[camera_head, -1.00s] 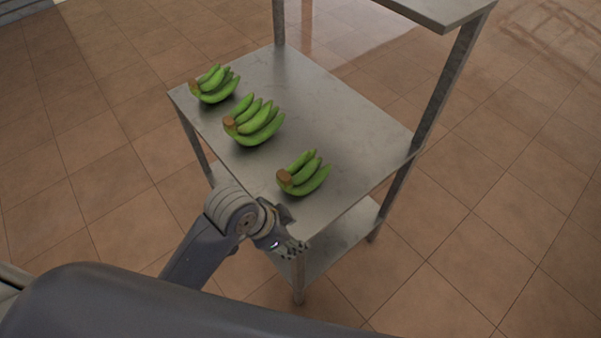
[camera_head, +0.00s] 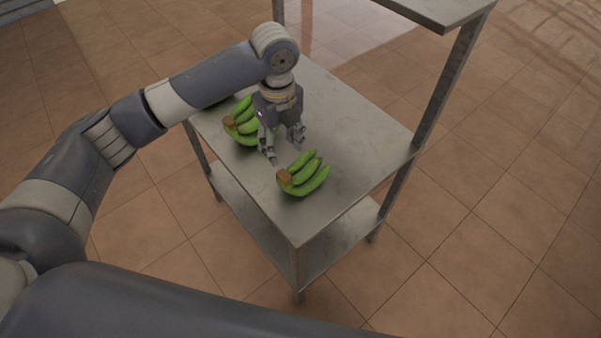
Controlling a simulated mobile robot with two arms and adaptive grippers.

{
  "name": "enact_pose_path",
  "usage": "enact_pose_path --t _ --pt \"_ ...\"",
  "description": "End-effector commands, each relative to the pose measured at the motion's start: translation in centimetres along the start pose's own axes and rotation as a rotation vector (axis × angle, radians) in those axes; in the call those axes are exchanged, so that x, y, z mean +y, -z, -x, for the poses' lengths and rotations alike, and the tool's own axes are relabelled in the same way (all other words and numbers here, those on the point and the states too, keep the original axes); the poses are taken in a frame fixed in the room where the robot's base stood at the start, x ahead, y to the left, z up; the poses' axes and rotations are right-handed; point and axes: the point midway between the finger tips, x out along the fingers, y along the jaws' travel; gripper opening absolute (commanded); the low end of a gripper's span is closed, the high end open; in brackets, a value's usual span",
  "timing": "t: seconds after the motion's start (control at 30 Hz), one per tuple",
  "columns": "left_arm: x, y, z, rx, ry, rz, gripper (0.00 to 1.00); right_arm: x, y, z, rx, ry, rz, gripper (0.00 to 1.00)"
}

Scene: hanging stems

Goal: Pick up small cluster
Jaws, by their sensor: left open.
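A small cluster of green bananas (camera_head: 304,174) with a brown stem end lies on the metal shelf, near its front corner. My left gripper (camera_head: 284,156) points down just behind and above this cluster, fingers apart and empty. A larger green cluster (camera_head: 241,122) lies to the left, partly hidden by my left gripper. The third cluster, farther back, is hidden behind my left arm. My right gripper is not in view.
The metal shelf (camera_head: 355,134) is bare to the right of the clusters. A higher shelf (camera_head: 440,10) and its post (camera_head: 450,85) stand at the upper right. A lower shelf (camera_head: 335,245) sits underneath. Tiled floor surrounds the unit.

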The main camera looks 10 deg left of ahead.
Motion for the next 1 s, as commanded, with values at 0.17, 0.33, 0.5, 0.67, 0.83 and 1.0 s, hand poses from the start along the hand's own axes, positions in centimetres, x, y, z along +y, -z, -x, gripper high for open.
enact_pose_path --t 0.17,0.33,0.5,0.67,0.83,1.0 --pt "0.2 0.0 -2.6 0.001 -0.007 -0.002 0.48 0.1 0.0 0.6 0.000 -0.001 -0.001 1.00" --pt "0.1 -0.1 -4.7 0.000 -0.004 -0.002 0.48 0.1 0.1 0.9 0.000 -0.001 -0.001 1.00" --pt "0.2 0.0 -5.8 -0.001 -0.004 -0.002 0.48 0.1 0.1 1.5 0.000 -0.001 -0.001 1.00" --pt "0.4 0.3 -8.3 0.000 -0.005 0.000 0.48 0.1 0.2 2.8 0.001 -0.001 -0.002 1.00" --pt "0.3 0.3 -10.1 -0.002 -0.002 -0.002 0.48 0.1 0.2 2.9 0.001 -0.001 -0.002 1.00" --pt "0.3 0.2 -10.4 -0.002 0.000 -0.003 0.48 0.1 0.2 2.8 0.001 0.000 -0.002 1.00"
